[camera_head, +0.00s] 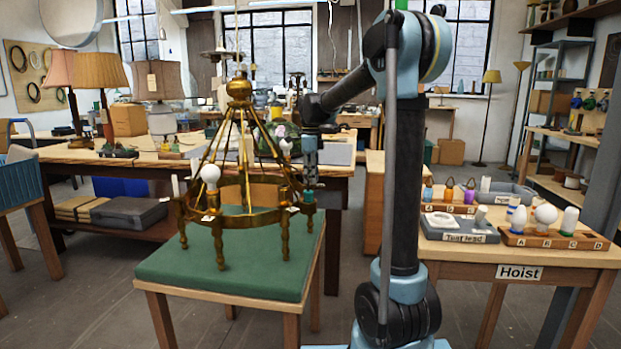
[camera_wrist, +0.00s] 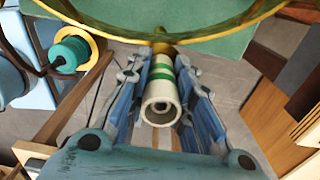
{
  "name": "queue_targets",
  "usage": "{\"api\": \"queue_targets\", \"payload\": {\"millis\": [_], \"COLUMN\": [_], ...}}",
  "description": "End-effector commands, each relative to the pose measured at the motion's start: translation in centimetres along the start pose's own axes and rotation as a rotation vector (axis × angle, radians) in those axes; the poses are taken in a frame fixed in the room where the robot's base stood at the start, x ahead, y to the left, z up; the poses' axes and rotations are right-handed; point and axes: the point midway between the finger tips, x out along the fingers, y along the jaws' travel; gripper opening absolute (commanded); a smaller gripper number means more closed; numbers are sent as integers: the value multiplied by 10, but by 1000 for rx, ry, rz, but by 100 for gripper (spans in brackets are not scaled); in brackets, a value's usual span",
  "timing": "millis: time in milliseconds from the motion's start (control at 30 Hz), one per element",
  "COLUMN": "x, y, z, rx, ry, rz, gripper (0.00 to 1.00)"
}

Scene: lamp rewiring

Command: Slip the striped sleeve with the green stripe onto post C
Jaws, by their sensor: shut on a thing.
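The striped sleeve (camera_wrist: 161,92) is a cream tube with a green band. In the wrist view it sits between the two blue fingers of my gripper (camera_wrist: 160,97), its open near end facing the camera. Its far end points at a small brass piece (camera_wrist: 161,47) at the chandelier's ring; I cannot tell whether it is around that piece or short of it. In the head view my gripper (camera_head: 308,180) is at the right side of the brass chandelier (camera_head: 240,198). The post letters are too small to read, so I cannot identify post C.
The chandelier stands on a green-topped table (camera_head: 220,270). A white bulb (camera_head: 210,173) is on its left front; its slanting brass rods are close to my arm. At right, the Hoist bench (camera_head: 560,255) carries a lettered rack (camera_head: 550,243) with bulbs and sleeves, and a Test lead tray (camera_head: 458,236).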

Motion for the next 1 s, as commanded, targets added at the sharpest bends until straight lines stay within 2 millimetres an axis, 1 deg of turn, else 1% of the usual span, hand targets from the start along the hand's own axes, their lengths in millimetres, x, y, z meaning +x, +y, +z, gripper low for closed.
{"api": "queue_targets", "payload": {"millis": [233, 267, 300, 367, 767, 867, 1000], "x": [1, 1, 1, 1, -2, -10, -31], "y": [0, 0, 0, 0, 0, 0, 0], "z": [0, 0, 0, 0, 0, 0, 0], "rx": [0, 0, 0, 0, 1, 1, 1], "ry": [0, 0, 0, 0, 0, 0, 0], "rz": [0, 0, 0, 0, 0, 0, 0], "gripper": [11, 24, 33, 45, 45, 45, 45]}}
